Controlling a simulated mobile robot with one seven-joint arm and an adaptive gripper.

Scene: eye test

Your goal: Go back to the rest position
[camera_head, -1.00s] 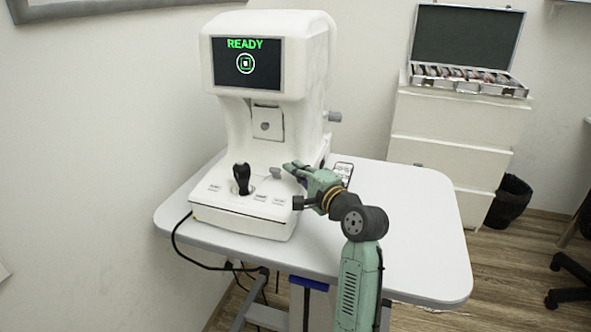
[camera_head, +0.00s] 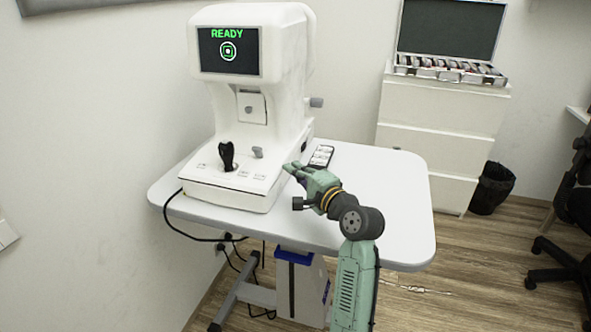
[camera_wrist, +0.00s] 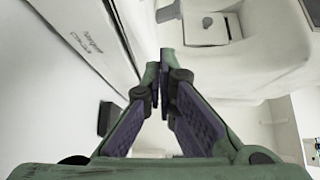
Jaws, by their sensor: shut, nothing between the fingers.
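My gripper (camera_head: 290,168) is green and shut, with nothing between its fingers. In the head view it is above the table, just right of the front right corner of the white eye-test machine (camera_head: 250,100). I cannot tell whether a small gap separates it from the machine. In the wrist view the gripper's fingertips (camera_wrist: 166,58) meet at the middle, with the machine's white body (camera_wrist: 240,75) behind them. The machine's screen (camera_head: 228,50) reads READY in green above a round icon. Its black joystick (camera_head: 227,157) stands upright on the base.
The white table (camera_head: 390,200) has free room on its right side. A phone-like object (camera_head: 321,156) lies behind my gripper. A white drawer cabinet (camera_head: 440,130) holds an open case of lenses (camera_head: 450,70). A black bin (camera_head: 492,189) and a dark chair (camera_head: 565,240) stand at right.

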